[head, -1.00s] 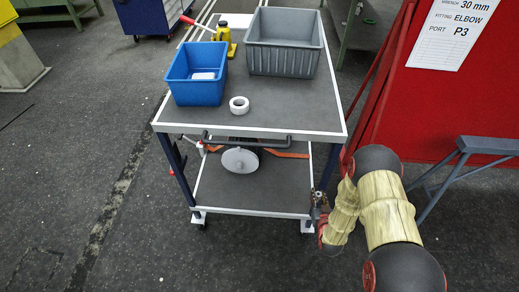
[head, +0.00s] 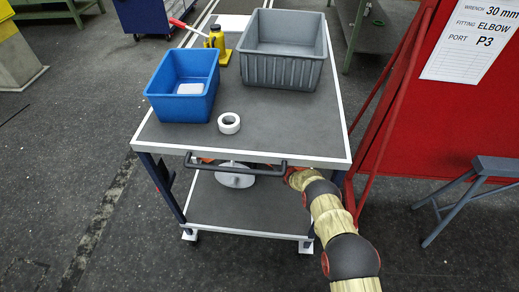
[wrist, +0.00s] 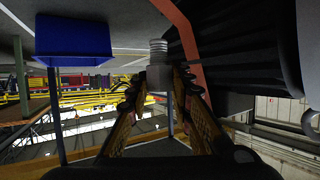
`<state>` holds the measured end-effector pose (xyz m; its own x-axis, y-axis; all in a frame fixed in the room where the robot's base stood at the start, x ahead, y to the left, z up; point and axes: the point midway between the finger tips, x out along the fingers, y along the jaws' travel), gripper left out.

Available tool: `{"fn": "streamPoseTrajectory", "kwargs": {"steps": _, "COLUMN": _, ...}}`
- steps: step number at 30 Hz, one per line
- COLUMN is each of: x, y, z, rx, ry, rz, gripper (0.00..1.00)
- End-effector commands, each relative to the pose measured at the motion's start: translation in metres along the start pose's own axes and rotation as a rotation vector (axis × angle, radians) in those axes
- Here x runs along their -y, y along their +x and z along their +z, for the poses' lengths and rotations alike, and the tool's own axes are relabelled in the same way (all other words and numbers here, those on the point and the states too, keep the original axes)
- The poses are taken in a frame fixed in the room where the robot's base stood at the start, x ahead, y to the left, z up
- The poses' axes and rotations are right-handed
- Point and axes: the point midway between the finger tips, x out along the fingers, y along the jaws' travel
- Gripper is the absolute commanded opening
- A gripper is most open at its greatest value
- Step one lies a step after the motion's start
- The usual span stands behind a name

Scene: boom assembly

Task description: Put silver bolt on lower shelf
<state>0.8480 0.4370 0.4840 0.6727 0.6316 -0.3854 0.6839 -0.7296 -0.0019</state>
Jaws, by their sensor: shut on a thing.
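The silver bolt (wrist: 158,78) is held between the two fingers of my gripper (wrist: 158,92) in the wrist view, its threaded end pointing up in the picture. My gripper is shut on it. In the head view my arm reaches under the right front part of the cart's top, and the gripper and bolt are hidden there. The lower shelf (head: 245,214) is a dark grey board with a white rim, below the cart's top; its front part is bare.
A pale round disc (head: 236,179) is partly visible above the lower shelf, behind the black cart handle (head: 235,164). On the top stand a blue bin (head: 183,105), a grey bin (head: 283,70), a yellow jack (head: 217,42) and a white tape roll (head: 229,123). A red panel (head: 440,120) stands at right.

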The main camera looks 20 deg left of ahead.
Motion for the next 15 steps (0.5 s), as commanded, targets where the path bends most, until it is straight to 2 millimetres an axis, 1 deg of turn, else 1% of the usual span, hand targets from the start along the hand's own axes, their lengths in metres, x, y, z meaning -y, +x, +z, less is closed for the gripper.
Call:
{"fn": "streamPoseTrajectory", "kwargs": {"steps": 2, "x": 0.002, "y": 0.007, "z": -0.003, "rx": -0.002, "ry": -0.002, "rz": -0.006, "gripper": 0.0}}
{"fn": "streamPoseTrajectory", "kwargs": {"steps": 5, "x": 0.007, "y": 0.008, "z": 0.0, "rx": 0.0, "ry": -0.003, "rz": -0.01, "gripper": 0.0}}
{"fn": "streamPoseTrajectory", "kwargs": {"steps": 8, "x": 0.018, "y": 0.0, "z": 0.011, "rx": 0.002, "ry": -0.001, "rz": -0.012, "gripper": 0.0}}
{"fn": "streamPoseTrajectory", "kwargs": {"steps": 15, "x": 0.055, "y": -0.026, "z": 0.048, "rx": 0.001, "ry": -0.003, "rz": -0.011, "gripper": 0.0}}
